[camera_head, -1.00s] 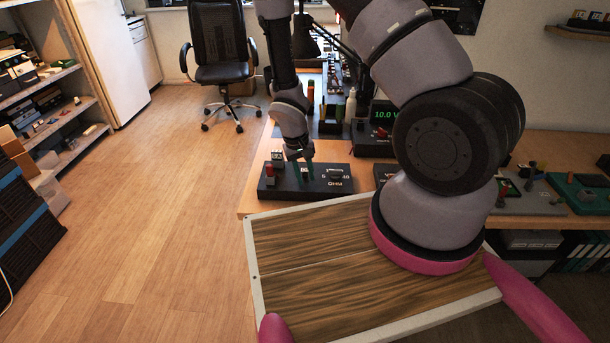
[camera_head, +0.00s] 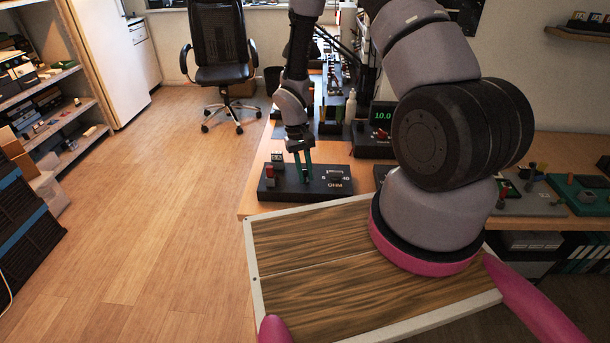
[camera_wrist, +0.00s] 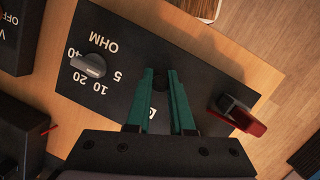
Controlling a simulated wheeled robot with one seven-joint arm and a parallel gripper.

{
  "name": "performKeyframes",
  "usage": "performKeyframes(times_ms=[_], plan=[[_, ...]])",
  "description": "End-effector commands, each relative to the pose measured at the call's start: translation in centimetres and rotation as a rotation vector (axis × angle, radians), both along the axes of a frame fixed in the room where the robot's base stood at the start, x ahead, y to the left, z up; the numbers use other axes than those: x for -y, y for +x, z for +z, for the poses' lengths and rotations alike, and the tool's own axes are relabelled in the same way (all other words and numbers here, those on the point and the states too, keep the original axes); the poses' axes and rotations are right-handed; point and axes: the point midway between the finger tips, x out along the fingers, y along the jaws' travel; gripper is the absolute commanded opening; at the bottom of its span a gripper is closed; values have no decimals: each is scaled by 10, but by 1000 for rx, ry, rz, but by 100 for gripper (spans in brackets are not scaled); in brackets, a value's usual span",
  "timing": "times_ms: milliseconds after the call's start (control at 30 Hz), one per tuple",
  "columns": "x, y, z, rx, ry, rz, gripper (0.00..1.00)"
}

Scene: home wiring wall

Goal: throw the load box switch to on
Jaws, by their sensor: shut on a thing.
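The load box (camera_head: 318,191) is a black box near the front left corner of the workbench, with a grey dial marked OHM on its right part. In the wrist view its dark face (camera_wrist: 125,65) fills the middle, with the dial (camera_wrist: 90,66) at left. My gripper (camera_head: 303,178) points down onto the box, with green fingers. In the wrist view the gripper (camera_wrist: 160,78) is shut on a small dark knob-like part, seemingly the load box switch (camera_wrist: 160,80). The fingers mostly hide it, and its on/off position cannot be told.
A red-topped black part (camera_head: 269,176) stands on the box's left end, beside the fingers; it also shows in the wrist view (camera_wrist: 240,116). A meter (camera_head: 378,122) with a green readout stands behind at right. A wood-topped tray (camera_head: 252,262) lies in front.

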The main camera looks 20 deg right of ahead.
Motion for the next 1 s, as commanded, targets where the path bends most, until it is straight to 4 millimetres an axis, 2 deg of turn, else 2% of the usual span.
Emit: performKeyframes(times_ms=[600,1000], plan=[[6,23,-3,-490,162,-1,0],[9,27,-4,-648,211,0,0]])
